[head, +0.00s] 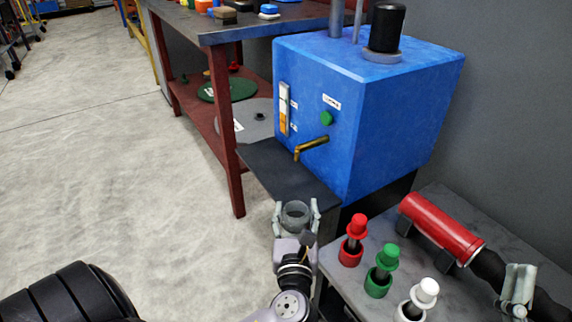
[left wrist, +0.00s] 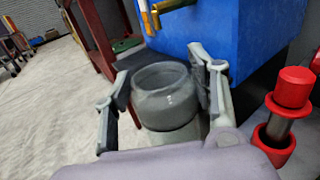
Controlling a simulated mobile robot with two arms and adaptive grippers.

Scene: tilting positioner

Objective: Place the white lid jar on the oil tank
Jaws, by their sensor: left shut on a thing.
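My left gripper (head: 296,213) is shut on a grey, see-through jar (head: 295,216), with one finger on each side. The jar is upright, and its round rim faces up; no white lid shows on it. The left wrist view shows the same jar (left wrist: 165,97) between the fingers (left wrist: 163,95). The blue oil tank (head: 325,160) stands beyond, with a brass spout and a black cap on top. A dark shelf (head: 275,168) juts out below the spout. The jar is at its near end; contact is unclear. My right gripper (head: 518,285) seems to show at the right edge, its opening unclear.
Red (head: 354,240), green (head: 381,270) and white-topped (head: 419,298) holders stand on a grey bench right of the jar. A red cylinder (head: 440,228) lies behind them. A red-legged workbench (head: 226,130) stands left of the tank.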

